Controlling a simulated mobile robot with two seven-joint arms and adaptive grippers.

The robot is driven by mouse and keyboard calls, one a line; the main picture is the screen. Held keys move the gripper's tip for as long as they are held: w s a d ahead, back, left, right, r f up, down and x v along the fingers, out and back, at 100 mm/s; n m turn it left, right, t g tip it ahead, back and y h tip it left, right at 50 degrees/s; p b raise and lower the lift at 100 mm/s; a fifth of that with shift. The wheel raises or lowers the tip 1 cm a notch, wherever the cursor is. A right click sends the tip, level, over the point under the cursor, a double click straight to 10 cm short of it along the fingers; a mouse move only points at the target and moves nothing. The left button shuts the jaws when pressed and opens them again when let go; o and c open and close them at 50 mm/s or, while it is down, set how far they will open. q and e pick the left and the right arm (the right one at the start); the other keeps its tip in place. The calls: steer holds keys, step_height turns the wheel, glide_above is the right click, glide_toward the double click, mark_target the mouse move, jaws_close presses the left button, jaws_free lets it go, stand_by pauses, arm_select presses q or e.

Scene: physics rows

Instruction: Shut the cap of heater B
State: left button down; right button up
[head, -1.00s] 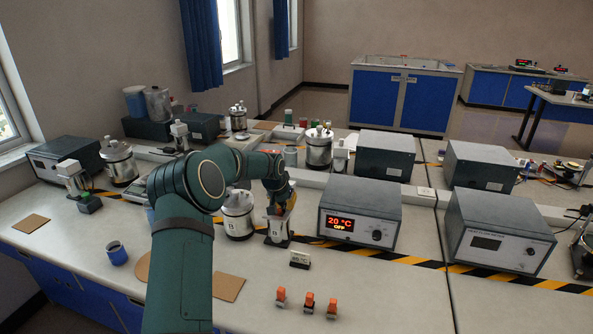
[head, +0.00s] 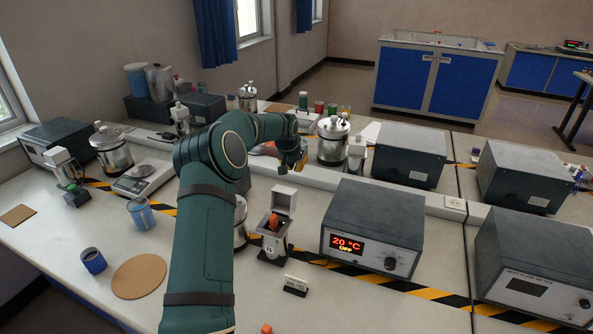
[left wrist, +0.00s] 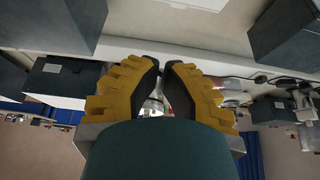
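Heater B (head: 271,246) is a small light grey holder with a letter B on its front, standing left of the box with the 20 °C OFF display. Its grey cap (head: 284,199) stands raised at the back, so the heater is open. An orange piece (head: 272,222) shows inside the opening. My left gripper (head: 291,168) is above and behind the raised cap, apart from it in the head view. In the left wrist view its yellow fingers (left wrist: 161,64) come together at dark tips with only a thin gap, and they hold nothing. My right gripper is out of view.
The display box (head: 372,230) stands just right of the heater. A sign (head: 296,286) stands in front of it. My left arm partly hides a metal vessel to its left. Another vessel (head: 333,140) stands behind. The bench front by the cork mat (head: 139,277) is mostly clear.

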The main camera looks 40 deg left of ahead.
mark_target(286, 197)
arm_select(q)
step_height(286, 197, down, 7)
steer(key=p, duration=0.1)
stand_by(0.9)
steer(key=shift+f, duration=0.1)
stand_by(0.3)
